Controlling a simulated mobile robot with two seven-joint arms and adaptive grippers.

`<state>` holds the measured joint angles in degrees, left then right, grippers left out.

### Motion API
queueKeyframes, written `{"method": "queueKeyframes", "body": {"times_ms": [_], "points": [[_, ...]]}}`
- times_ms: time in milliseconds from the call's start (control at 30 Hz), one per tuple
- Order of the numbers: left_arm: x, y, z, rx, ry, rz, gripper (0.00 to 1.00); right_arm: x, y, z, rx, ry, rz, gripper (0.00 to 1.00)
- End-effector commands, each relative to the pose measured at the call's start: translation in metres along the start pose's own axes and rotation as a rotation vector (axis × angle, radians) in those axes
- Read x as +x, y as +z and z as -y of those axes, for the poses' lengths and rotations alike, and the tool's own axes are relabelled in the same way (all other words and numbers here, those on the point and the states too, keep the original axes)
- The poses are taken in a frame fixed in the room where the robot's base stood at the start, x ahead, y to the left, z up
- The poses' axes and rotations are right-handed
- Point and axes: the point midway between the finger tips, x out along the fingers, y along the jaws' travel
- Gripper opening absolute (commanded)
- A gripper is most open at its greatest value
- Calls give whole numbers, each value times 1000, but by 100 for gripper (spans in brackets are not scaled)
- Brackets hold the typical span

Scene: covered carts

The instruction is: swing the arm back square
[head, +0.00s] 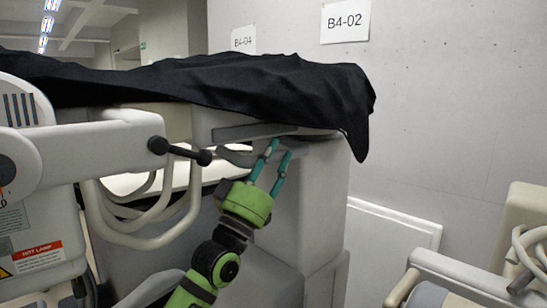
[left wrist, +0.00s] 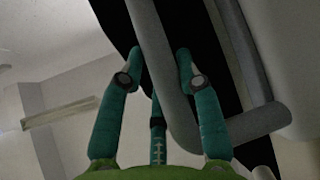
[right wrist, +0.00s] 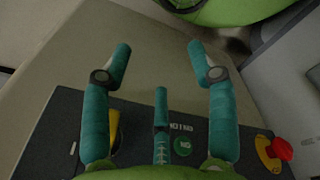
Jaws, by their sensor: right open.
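A pale jointed arm (head: 95,148) reaches in from the left in the head view, with a black knobbed handle (head: 180,151) at its end. A flat grey bar (head: 250,131) sticks out under a black cover; it crosses the left wrist view (left wrist: 166,75) diagonally. My left gripper (head: 276,160) reaches up to this bar from below. In the left wrist view its fingers (left wrist: 160,60) are drawn in, one on each side of the bar. The contact itself is hard to see. My right gripper (right wrist: 160,60) is open and empty over a dark control panel (right wrist: 65,135).
The black cover (head: 250,82) drapes over a pale cart (head: 315,200). A red button (right wrist: 282,149) and a green button (right wrist: 182,146) are near my right gripper. Another beige machine (head: 525,210) stands at the right, before a grey wall.

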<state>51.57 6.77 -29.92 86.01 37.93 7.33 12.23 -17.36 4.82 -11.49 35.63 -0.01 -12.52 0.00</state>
Motion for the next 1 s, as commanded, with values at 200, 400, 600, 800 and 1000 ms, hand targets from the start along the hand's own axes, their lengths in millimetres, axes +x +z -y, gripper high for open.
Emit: {"method": "queueKeyframes", "body": {"times_ms": [200,400,600,800,1000], "points": [[1,1,0,9,-2,4,0,-1,6,8,4,-10,11,59],[5,7,-12,31,-25,-4,0,-7,0,7,4,-9,4,59],[5,11,-15,45,-31,-1,0,-7,-5,6,4,-7,-4,59],[5,12,-15,44,-30,2,51,-7,-5,5,4,-6,-4,59],[5,10,-14,41,-32,-3,59,-7,-4,2,3,-2,-3,59]]}}
